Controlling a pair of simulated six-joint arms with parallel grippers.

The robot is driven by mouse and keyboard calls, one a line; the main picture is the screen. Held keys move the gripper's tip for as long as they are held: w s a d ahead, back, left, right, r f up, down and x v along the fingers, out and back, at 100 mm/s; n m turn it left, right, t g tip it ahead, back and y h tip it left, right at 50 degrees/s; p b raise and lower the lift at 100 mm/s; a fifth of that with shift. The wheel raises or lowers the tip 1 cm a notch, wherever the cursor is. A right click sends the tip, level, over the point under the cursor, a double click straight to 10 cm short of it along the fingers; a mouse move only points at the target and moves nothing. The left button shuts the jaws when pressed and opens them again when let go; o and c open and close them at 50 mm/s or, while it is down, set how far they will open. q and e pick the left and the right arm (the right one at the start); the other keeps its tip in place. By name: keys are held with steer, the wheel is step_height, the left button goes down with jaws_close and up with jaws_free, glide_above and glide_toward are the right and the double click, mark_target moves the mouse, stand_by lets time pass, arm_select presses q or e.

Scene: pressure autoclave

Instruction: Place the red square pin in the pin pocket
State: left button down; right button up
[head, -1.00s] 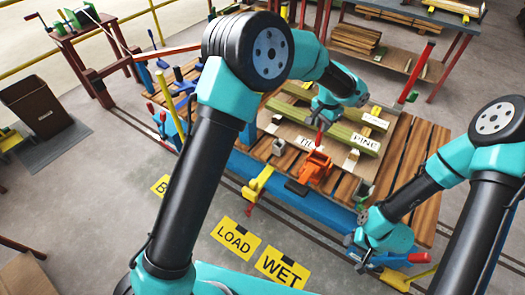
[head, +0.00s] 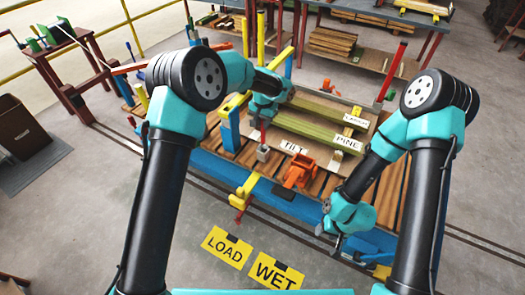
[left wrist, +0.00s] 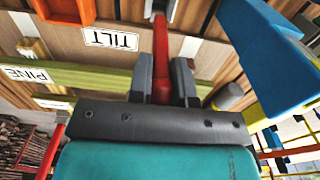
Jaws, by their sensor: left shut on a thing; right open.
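The red square pin (left wrist: 161,50) stands between the fingers of my left gripper (left wrist: 162,82), which is shut on it. In the head view the pin (head: 263,135) points down from my left gripper (head: 262,119). Its lower end is at a small grey pocket-like block (head: 263,153), left of the TILT label. The top of the left wrist view also shows this grey block (left wrist: 174,12) at the pin's far end. I cannot tell whether the tip is inside it or just above. My right gripper (head: 331,232) is open and empty near the front right edge.
An orange clamp (head: 299,171) stands just right of the grey block. Green beams (head: 315,130) lie behind, with a PINE label (head: 347,144). A blue post with a yellow arm (head: 230,127) stands close on the left. A yellow bracket (head: 245,187) is in front.

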arm_select(q)
glide_above(263, 143)
steer(key=shift+w+f, duration=0.2)
steer(key=shift+f, duration=1.2)
steer(key=shift+w+f, duration=0.2)
steer(key=shift+f, duration=1.15)
steer(key=shift+f, duration=1.9)
steer(key=shift+f, duration=0.2)
steer(key=c, duration=1.1)
jaws_free()
steer(key=shift+o, duration=0.2)
steer(key=shift+r, duration=0.15)
step_height(263, 143, up, 12)
steer(key=shift+r, duration=0.1)
